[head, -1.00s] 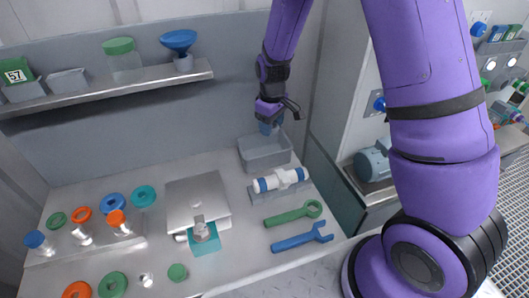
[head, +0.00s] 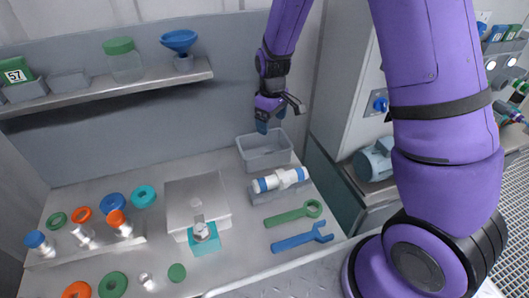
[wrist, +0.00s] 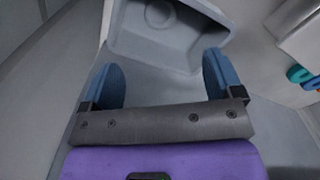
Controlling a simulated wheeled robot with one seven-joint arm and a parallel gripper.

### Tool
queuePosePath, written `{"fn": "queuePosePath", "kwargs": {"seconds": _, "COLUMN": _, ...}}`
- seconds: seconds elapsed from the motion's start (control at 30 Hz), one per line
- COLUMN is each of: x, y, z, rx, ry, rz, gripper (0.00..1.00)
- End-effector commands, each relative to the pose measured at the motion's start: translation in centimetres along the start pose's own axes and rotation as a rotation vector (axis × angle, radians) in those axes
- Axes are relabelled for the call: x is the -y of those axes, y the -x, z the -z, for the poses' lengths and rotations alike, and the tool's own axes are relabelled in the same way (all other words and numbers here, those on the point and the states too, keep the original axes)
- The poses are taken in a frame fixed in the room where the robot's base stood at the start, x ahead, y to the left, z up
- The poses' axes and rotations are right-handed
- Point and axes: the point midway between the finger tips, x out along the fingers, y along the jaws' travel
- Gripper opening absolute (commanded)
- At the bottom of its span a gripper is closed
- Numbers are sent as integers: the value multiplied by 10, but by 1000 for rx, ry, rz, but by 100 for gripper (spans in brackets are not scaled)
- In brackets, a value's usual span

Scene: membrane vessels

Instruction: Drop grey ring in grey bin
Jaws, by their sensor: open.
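The grey bin (head: 266,160) stands at the back right of the worktop in the head view. In the wrist view, the bin (wrist: 150,49) fills the upper middle, beyond my fingertips. A grey ring (wrist: 149,19) lies flat on the bin floor near the top edge of the wrist view; it is the same grey as the bin, and its outline is faint. In the head view the ring is hidden by the bin wall. My gripper (head: 271,121) is above the bin with its blue fingers apart. In the wrist view my gripper (wrist: 161,80) is open, with nothing between the fingers.
A white pipe fitting with blue ends (head: 280,180) lies in a holder in front of the bin. A green wrench (head: 293,214) and a blue wrench (head: 302,237) lie nearer. A square steel box (head: 196,198) stands left. A shelf (head: 110,88) runs along the back wall.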

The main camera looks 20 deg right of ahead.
Motion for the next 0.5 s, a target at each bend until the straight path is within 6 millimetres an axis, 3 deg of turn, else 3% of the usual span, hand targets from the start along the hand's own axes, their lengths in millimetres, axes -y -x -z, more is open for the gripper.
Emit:
{"fn": "queuePosePath", "kwargs": {"seconds": 0.3, "x": 0, "y": 60, "z": 0, "rx": -4, "ry": 0, "rz": -2, "gripper": 86}}
{"fn": "queuePosePath", "kwargs": {"seconds": 0.5, "x": 0, "y": 83, "z": 0, "rx": -2, "ry": 0, "rz": -1, "gripper": 86}}
